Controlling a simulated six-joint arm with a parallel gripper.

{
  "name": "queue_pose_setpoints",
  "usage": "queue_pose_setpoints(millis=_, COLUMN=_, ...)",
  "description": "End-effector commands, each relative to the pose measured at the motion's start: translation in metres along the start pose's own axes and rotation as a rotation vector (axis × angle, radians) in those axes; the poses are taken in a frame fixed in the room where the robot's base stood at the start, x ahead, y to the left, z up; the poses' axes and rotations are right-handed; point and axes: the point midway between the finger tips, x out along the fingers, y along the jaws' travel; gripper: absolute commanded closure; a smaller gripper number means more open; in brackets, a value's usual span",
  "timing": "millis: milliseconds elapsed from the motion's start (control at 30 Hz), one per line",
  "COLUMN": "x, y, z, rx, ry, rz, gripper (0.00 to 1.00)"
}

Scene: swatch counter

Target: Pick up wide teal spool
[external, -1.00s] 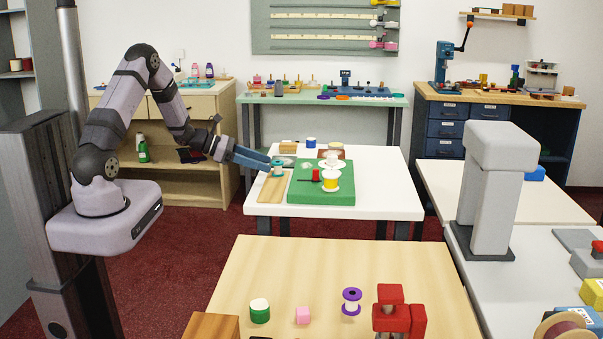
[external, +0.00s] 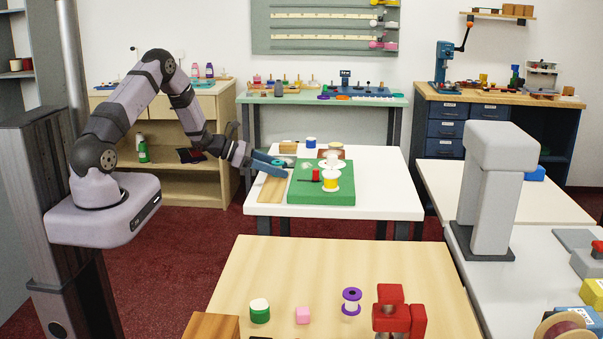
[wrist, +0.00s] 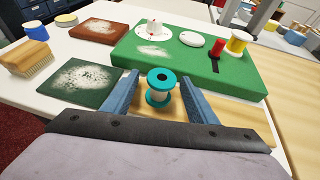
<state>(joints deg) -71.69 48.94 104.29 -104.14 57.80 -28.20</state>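The wide teal spool (wrist: 159,87) has teal flanges, a dark centre hole and a pale wound middle. In the wrist view it stands upright between the two blue fingers of my gripper (wrist: 160,95). Gaps show on both sides of it, so the fingers are open around it and not closed on it. The spool is on or just above a wooden board (wrist: 235,115) beside the green mat. In the external view my gripper (external: 270,165) reaches over the white table's left side, and its fingers mostly hide the spool.
A green mat (wrist: 220,72) lies just beyond, with a yellow spool (wrist: 237,42), a white disc (wrist: 191,39) and a red piece (wrist: 216,48) on it. A dark green plate (wrist: 85,85), a brush (wrist: 28,58) and a brown plate (wrist: 96,29) lie to the left.

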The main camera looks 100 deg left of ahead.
Motion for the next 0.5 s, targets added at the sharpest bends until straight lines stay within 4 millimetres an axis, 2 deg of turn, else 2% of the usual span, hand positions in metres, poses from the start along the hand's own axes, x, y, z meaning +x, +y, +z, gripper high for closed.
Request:
queue_pose_setpoints(millis=33, x=-0.0002, y=0.0000, z=0.0000, rx=0.000, ry=0.000, rz=0.000, gripper=0.57)
queue_pose_setpoints(millis=167, x=-0.0003, y=0.0000, z=0.0000, rx=0.000, ry=0.000, rz=0.000, gripper=0.88)
queue_pose_setpoints(millis=200, x=-0.0003, y=0.0000, z=0.0000, rx=0.000, ry=0.000, rz=0.000, gripper=0.91)
queue_pose_setpoints(millis=500, x=-0.0009, y=0.0001, z=0.0015, rx=0.001, ry=-0.001, rz=0.000, gripper=0.91)
